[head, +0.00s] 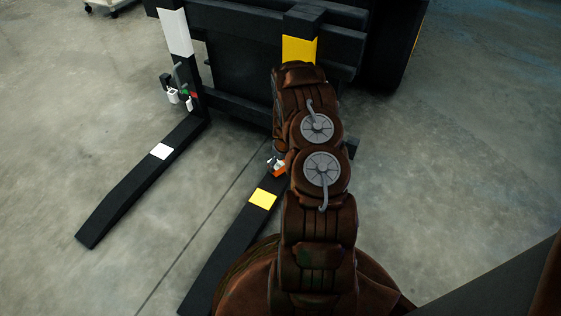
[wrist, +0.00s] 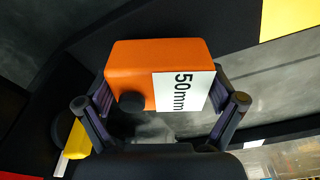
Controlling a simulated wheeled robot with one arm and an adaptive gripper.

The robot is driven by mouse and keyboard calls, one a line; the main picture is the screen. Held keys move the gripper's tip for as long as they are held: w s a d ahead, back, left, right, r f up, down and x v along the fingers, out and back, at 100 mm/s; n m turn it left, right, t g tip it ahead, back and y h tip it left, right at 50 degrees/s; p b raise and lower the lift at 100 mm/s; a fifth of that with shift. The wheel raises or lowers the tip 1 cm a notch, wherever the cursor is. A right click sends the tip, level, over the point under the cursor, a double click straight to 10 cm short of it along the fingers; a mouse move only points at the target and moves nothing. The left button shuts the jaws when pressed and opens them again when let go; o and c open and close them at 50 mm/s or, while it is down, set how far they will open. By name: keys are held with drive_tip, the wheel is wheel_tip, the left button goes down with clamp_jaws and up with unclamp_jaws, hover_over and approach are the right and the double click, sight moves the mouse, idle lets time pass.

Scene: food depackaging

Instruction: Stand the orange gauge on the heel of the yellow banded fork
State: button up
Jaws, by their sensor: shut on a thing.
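The orange gauge (wrist: 135,68) is a block with a white "50mm" label and a black round knob, held between the fingers of my gripper (wrist: 160,97) in the wrist view. In the head view a small part of the orange gauge (head: 280,169) shows at the left edge of my arm, above and beyond the yellow band (head: 263,198) of the yellow banded fork (head: 222,250). My arm hides most of this fork's heel. I cannot tell whether the gauge touches the fork. A yellow patch (wrist: 288,18) also shows at the wrist view's top right.
The dark carriage (head: 240,75) stands behind, with a yellow-marked upright (head: 299,50). The concrete floor (head: 60,120) is clear at the left.

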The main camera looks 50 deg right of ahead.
drive_tip(key=shift+f, duration=0.5)
drive_tip(key=shift+f, duration=0.55)
drive_tip(key=o, duration=1.2)
drive_tip(key=shift+s+r, duration=0.3)
drive_tip(key=shift+r, duration=1.7)
drive_tip(key=shift+s+r, duration=0.25)
drive_tip(key=shift+r, duration=1.7)
drive_tip(key=shift+s+r, duration=0.3)
drive_tip(key=shift+r, duration=1.7)
